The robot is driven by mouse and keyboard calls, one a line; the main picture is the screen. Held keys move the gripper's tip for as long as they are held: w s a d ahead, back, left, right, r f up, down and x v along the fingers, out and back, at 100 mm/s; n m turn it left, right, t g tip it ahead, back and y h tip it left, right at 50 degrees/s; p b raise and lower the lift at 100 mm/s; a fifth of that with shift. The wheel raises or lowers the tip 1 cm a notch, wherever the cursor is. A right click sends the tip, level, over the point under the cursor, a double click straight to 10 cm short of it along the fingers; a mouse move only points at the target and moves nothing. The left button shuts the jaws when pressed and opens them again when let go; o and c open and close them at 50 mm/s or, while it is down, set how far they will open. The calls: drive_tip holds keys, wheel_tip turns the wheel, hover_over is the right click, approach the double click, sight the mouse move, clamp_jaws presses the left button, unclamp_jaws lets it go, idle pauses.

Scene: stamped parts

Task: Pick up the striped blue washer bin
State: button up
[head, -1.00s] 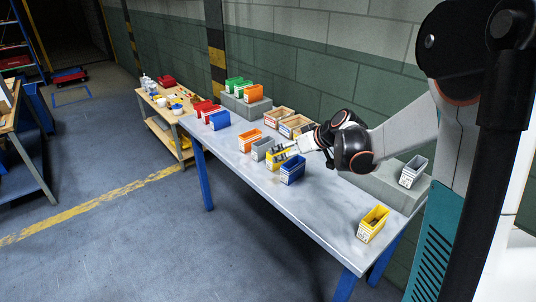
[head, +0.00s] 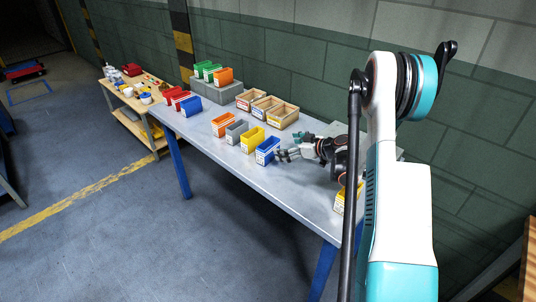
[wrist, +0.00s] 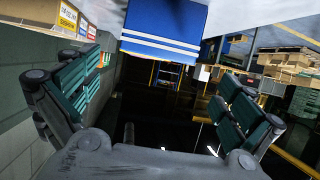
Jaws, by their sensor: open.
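The striped blue washer bin (head: 267,150) stands on the grey table at the near end of a row of bins. In the wrist view the blue bin (wrist: 162,22) is at the top centre, with two white stripes across its face. My gripper (head: 283,155) is just right of the bin, low over the table and pointing at it. In the wrist view my gripper (wrist: 160,88) has its fingers spread wide with nothing between them. The bin lies ahead of the fingers; I cannot tell whether they touch it.
A yellow bin (head: 253,139) stands close beside the blue one, then a grey bin (head: 237,131) and an orange bin (head: 222,124). Wooden bins (head: 282,115) stand behind. Another blue bin (head: 191,106) is farther left. A yellow bin (head: 340,199) is partly hidden by my arm.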

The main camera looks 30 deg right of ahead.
sight(265, 142)
drive_tip(key=x, duration=0.4)
drive_tip(key=shift+b, duration=0.35)
drive_tip(key=shift+r+b+x, duration=0.1)
drive_tip(key=shift+b+x, duration=0.45)
drive_tip(key=shift+x, duration=0.85)
drive_tip(key=shift+r+b+x, duration=0.15)
drive_tip(key=shift+b+x, duration=0.35)
drive_tip(key=shift+x, duration=0.95)
drive_tip(key=shift+w+r, duration=0.1)
drive_tip(key=shift+c, duration=0.6)
drive_tip(key=c, duration=1.1)
drive_tip(key=shift+o, duration=0.2)
